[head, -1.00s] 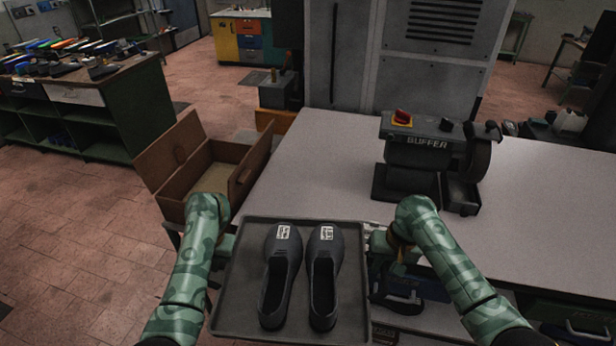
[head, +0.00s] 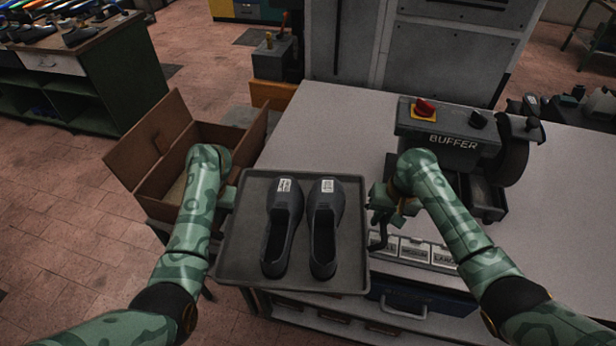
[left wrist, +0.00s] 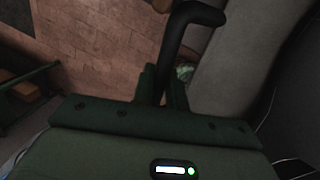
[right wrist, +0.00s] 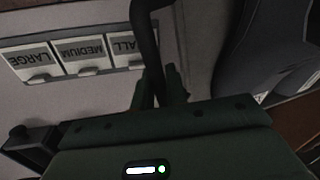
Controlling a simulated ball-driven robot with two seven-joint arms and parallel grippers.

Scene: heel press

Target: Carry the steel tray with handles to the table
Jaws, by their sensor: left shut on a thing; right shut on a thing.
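The dark steel tray (head: 236,245) is level in the head view and carries a pair of dark shoes (head: 284,225) with white labels. My left gripper (head: 229,197) is at the tray's left side, shut on a black bar handle that shows in the left wrist view (left wrist: 190,17). My right gripper (head: 380,208) is at the right side, shut on the other handle, seen in the right wrist view (right wrist: 145,35). The tray overlaps the front left part of the grey table (head: 330,125); I cannot tell whether it touches the top.
A buffer machine (head: 440,135) stands on the table to the right of the tray. Labelled size compartments (head: 415,250) lie near the front edge, right of the tray. An open brown box (head: 150,150) is to the left. The table is clear behind the tray.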

